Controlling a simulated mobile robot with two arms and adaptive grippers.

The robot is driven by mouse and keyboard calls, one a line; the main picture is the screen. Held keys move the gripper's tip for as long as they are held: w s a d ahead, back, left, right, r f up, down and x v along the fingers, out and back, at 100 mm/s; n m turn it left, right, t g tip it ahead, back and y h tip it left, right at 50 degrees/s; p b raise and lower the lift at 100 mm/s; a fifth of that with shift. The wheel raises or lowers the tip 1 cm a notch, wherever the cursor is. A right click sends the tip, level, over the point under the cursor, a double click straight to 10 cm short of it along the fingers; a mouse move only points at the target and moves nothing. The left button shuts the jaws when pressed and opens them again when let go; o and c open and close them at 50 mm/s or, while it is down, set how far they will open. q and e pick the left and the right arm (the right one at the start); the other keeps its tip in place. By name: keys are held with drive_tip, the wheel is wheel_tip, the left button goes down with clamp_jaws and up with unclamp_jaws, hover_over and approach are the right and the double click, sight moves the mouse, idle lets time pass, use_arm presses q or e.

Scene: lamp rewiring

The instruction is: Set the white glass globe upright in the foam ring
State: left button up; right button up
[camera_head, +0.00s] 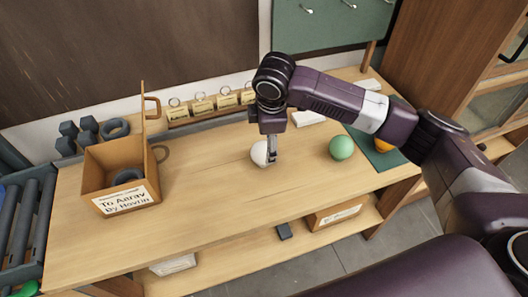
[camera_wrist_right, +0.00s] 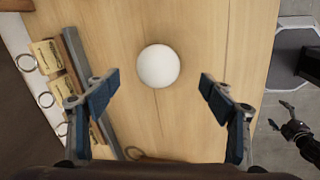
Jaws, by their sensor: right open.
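The white glass globe (camera_head: 260,154) rests on the wooden workbench, partly hidden by my right gripper (camera_head: 271,158) in the head view. In the right wrist view the globe (camera_wrist_right: 158,66) shows whole as a plain white ball. The fingers of my right gripper (camera_wrist_right: 158,88) are spread wide on either side, with no contact visible. My left gripper (camera_wrist_right: 283,116) shows small in the wrist view, fingers apart, empty.
The open wooden box (camera_head: 125,198) stands at the left of the workbench (camera_head: 230,195). Tagged rings (camera_head: 203,106) line the back. The bench's front middle is clear.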

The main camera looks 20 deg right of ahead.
sight(264, 147)
drive_tip(key=shift+w+f+n, duration=0.1)
drive_tip(key=shift+f+n, duration=0.15)
drive_tip(key=shift+n, duration=0.15)
drive_tip(key=shift+p+x, duration=0.3)
drive_tip(key=shift+x, duration=0.65)
drive_tip(key=p+x, duration=0.1)
drive_tip(key=x, duration=0.3)
drive_tip(key=shift+w+a+f+p, duration=0.15)
drive_tip(key=shift+w+a+p, duration=0.05)
drive_tip(key=shift+p, duration=0.15)
drive_tip(key=shift+w+f, duration=0.15)
drive_tip(key=shift+f, duration=0.35)
drive_tip(key=c, duration=1.3)
